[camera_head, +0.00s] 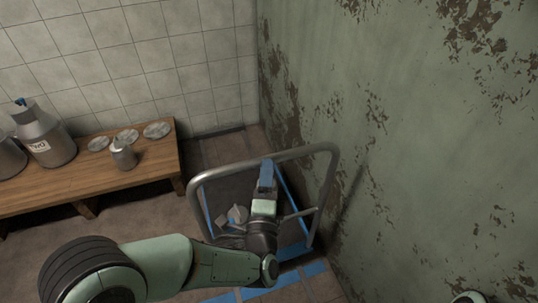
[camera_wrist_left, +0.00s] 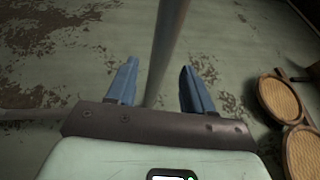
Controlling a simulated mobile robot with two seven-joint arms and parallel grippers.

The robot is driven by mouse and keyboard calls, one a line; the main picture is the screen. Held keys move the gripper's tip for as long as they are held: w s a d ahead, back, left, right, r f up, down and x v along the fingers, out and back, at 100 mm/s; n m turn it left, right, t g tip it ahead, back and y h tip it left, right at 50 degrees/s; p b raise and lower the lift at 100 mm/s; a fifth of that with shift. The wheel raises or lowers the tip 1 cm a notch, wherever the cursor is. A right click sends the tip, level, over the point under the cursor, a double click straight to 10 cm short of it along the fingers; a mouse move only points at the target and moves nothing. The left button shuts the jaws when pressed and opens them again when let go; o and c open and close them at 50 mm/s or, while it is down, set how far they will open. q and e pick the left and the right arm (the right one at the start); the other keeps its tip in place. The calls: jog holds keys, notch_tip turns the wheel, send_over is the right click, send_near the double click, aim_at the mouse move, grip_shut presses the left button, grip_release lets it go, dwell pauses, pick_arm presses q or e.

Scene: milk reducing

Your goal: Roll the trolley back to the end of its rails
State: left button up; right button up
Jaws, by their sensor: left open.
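The trolley's grey tubular handle (camera_head: 318,152) stands as a tall loop near the green wall, with its platform low behind my left arm. My left gripper (camera_head: 266,172) is over the handle's upper bar. In the left wrist view, a grey bar (camera_wrist_left: 168,42) runs up between the two blue fingers of my left gripper (camera_wrist_left: 158,88). The fingers are apart, with a gap on each side of the bar. Grey metal pieces (camera_head: 238,214) show low inside the frame. My arm hides much of the trolley's base, and the rails cannot be made out clearly. My right gripper is not in view.
The peeling green wall (camera_head: 420,120) is close on the right. A wooden bench (camera_head: 60,188) with milk cans (camera_head: 45,138) and a small can (camera_head: 123,155) stands at left. Blue strips (camera_head: 285,282) mark the floor. Round woven pieces (camera_wrist_left: 282,97) show in the left wrist view.

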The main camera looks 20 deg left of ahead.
pick_arm(q)
jog(key=b+x, duration=0.1)
jog(key=x, duration=0.5)
jog(key=shift+w, duration=0.25)
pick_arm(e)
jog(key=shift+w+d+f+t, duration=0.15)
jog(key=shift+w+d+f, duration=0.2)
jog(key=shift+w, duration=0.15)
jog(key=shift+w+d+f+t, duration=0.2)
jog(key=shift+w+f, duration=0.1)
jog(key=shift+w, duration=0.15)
pick_arm(q)
grip_shut()
